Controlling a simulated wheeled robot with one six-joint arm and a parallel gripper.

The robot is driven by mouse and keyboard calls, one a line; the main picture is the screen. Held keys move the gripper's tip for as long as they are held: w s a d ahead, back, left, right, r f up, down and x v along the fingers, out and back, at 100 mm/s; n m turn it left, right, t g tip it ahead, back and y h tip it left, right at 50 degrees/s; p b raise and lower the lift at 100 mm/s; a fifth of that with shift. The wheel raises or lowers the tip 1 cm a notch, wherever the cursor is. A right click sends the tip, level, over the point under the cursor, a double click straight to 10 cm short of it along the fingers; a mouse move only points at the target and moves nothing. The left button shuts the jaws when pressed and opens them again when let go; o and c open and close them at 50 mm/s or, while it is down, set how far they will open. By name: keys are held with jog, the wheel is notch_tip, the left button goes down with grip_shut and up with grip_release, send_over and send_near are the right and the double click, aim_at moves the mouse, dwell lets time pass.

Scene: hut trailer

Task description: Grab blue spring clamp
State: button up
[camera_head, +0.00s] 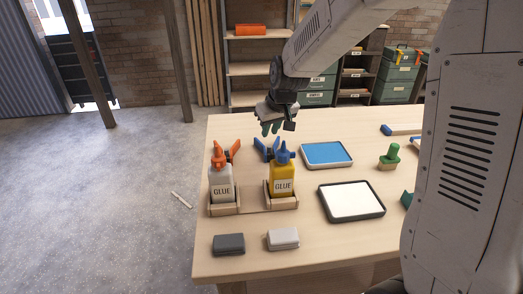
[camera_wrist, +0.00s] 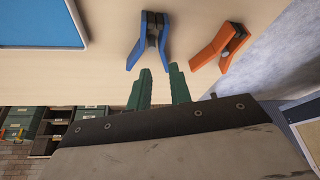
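The blue spring clamp (camera_head: 262,149) lies on the wooden table, partly hidden behind the yellow glue bottle in the head view. In the wrist view the blue clamp (camera_wrist: 151,38) lies just beyond my fingertips, apart from them. My gripper (camera_head: 271,129) is above the table near the clamp, on its far side in the head view. In the wrist view my gripper (camera_wrist: 158,67) shows two green fingers with a gap between them. It is open and nothing is in it.
An orange clamp (camera_wrist: 219,46) lies close beside the blue one. A grey glue bottle (camera_head: 221,187) and a yellow glue bottle (camera_head: 282,179) stand in wooden holders on the near side. A blue tray (camera_head: 326,153) and a white tray (camera_head: 351,201) lie to the right.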

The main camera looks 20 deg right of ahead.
aim_at(263, 145)
jog(key=x, duration=0.8)
jog(key=shift+w+a+f, duration=0.15)
jog(key=shift+w+a, duration=0.05)
jog(key=shift+w, duration=0.1)
grip_shut()
